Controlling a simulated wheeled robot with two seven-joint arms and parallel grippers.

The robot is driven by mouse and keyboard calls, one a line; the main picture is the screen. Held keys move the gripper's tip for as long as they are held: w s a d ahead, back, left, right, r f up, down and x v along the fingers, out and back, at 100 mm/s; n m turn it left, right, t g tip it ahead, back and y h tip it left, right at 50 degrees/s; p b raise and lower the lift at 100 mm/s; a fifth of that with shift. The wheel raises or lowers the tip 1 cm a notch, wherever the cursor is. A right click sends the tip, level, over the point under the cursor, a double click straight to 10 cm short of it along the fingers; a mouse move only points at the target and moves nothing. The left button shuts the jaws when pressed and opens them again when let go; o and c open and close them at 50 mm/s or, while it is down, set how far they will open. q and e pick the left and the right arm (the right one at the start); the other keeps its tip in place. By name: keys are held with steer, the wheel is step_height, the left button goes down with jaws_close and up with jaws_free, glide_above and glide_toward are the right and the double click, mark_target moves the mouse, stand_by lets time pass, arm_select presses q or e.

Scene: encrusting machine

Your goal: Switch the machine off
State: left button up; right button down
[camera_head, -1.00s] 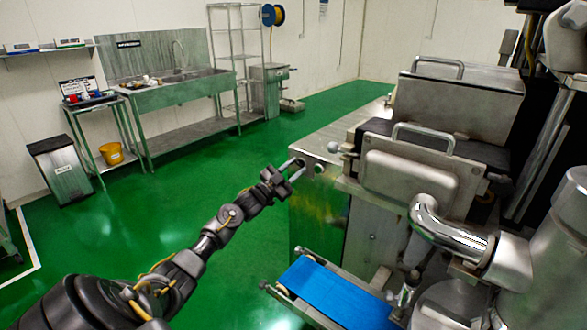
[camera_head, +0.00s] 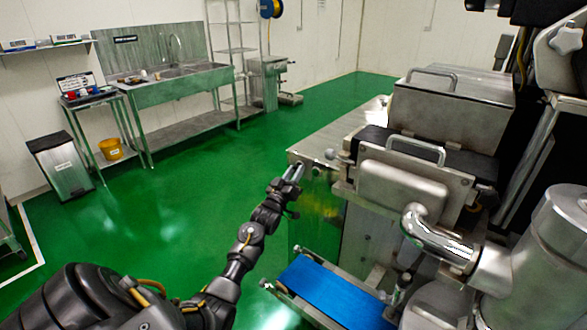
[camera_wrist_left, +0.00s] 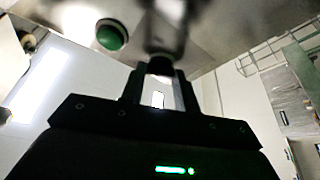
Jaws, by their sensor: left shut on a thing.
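The steel machine (camera_head: 425,190) stands at the right in the head view. My left gripper (camera_head: 294,171) is at the left end face of its cabinet. In the left wrist view, my left gripper (camera_wrist_left: 161,80) is shut on a small dark knob (camera_wrist_left: 160,65) at the machine's panel (camera_wrist_left: 215,25). The fingers and shadow partly hide this knob, so its turn position cannot be told. A green round button (camera_wrist_left: 110,36) sits on the same panel, left of the fingers and apart from them. My right gripper is not in view.
A blue conveyor belt (camera_head: 335,292) sticks out low from the machine, below and right of my left forearm. A steel sink (camera_head: 180,85), a bin (camera_head: 60,165) and a yellow bucket (camera_head: 111,149) stand at the far left. The green floor (camera_head: 190,205) between is clear.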

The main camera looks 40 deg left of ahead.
arm_select(q)
steer(key=shift+d+n+g+y+p, duration=0.1)
steer(key=shift+n+g+y+p, duration=0.3)
steer(key=shift+n, duration=0.7)
steer(key=shift+n+g+y+p, duration=0.2)
steer(key=shift+n+y+p, duration=0.4)
steer(key=shift+n, duration=0.8)
steer(key=o, duration=1)
steer(key=shift+s, duration=0.1)
steer(key=shift+b+v, duration=1.45)
steer(key=shift+v, duration=3.85)
